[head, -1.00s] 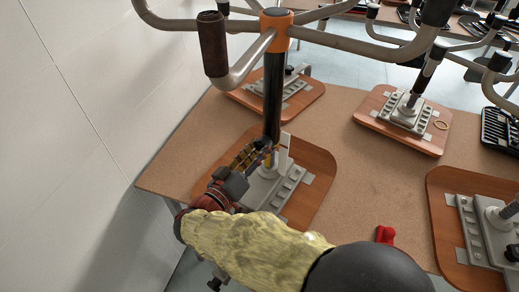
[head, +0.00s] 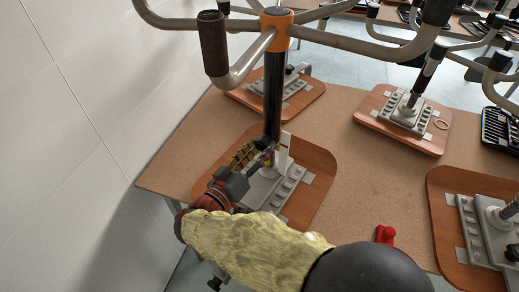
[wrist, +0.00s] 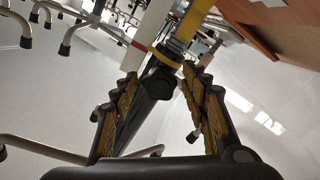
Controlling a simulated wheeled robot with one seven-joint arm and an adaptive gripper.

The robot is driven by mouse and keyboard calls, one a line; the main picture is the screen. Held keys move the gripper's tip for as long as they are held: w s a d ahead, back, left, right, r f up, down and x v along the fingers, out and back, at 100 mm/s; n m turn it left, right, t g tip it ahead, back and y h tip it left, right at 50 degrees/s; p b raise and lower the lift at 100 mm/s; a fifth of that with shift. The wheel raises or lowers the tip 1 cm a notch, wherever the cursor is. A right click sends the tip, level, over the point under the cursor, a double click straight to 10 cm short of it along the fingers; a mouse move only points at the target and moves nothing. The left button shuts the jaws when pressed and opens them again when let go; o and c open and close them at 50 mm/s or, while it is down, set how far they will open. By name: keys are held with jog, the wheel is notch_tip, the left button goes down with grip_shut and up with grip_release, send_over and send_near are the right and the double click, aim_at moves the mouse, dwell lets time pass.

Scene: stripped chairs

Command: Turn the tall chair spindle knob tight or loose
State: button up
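The tall chair spindle (head: 272,105) is a dark upright column under an orange hub (head: 277,17), on an upturned wooden chair seat (head: 312,165). It also shows in the wrist view as a dark column (wrist: 136,122) slanting behind my fingers. A black knob-like part (wrist: 160,78) lies beside a yellow band (wrist: 173,56), near the gap between my fingertips. My gripper (head: 262,150) is low beside the spindle, just above the seat's grey metal plate (head: 262,193). In the wrist view my gripper (wrist: 168,92) has its fingers apart. I cannot tell whether they touch the part.
A white wall (head: 70,130) stands close on the left. The brown table (head: 375,195) holds other upturned seats, one at the back right (head: 375,115). A red object (head: 385,234) lies near its front edge. Grey legs (head: 345,38) spread above my gripper.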

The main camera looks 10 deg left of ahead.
jog(key=shift+o, duration=0.4)
jog(key=v, duration=1.2)
jog(key=shift+a, duration=0.1)
